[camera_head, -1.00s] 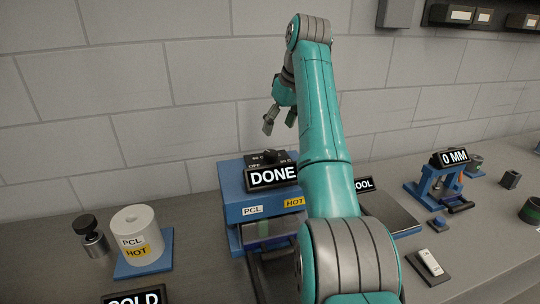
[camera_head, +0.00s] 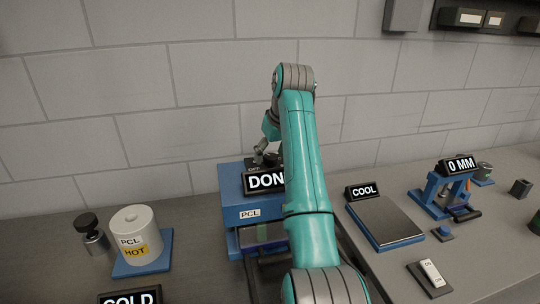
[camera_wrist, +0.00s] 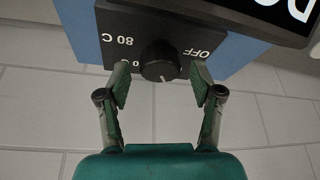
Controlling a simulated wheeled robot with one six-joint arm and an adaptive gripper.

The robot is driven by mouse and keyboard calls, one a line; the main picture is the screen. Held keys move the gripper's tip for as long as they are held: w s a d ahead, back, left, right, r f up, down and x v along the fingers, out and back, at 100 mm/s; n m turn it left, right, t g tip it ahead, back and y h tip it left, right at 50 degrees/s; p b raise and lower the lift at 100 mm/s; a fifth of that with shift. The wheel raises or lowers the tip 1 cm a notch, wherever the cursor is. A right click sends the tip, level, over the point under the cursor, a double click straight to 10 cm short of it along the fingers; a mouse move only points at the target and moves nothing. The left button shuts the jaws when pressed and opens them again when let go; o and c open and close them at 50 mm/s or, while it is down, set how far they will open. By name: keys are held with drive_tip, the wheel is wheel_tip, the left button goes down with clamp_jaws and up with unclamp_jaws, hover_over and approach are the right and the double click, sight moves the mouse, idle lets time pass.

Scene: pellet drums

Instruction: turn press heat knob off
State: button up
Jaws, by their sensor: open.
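The press (camera_head: 230,191) is a blue box with a black DONE sign (camera_head: 262,183), partly hidden by my arm in the head view. Its black round heat knob (camera_wrist: 160,62) sits on a dark plate marked 80 C and OFF, seen upside down in the wrist view. The knob's white pointer line points towards the bottom of that picture, not at OFF; a label there is partly hidden. My gripper (camera_wrist: 160,88) is open, its two fingers on either side of the knob's near edge.
Right of my arm are a COOL plate (camera_head: 385,220), a switch (camera_head: 431,273) and a 0 MM gauge (camera_head: 445,185). The wall is close behind.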

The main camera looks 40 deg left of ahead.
drive_tip(key=shift+x, duration=0.8)
drive_tip(key=shift+c, duration=0.3)
drive_tip(key=c, duration=1.1)
drive_tip(key=shift+n, duration=0.5)
drive_tip(key=n+g, duration=0.2)
drive_tip(key=n, duration=0.2)
drive_tip(key=shift+n+y, duration=0.3)
drive_tip(key=n, duration=0.2)
drive_tip(key=n+g, duration=0.1)
drive_tip(key=shift+s+n+g, duration=0.15)
drive_tip(key=shift+n+g, duration=0.15)
drive_tip(key=shift+n, duration=0.1)
drive_tip(key=shift+n+h, duration=0.4)
drive_tip(key=shift+n, duration=0.3)
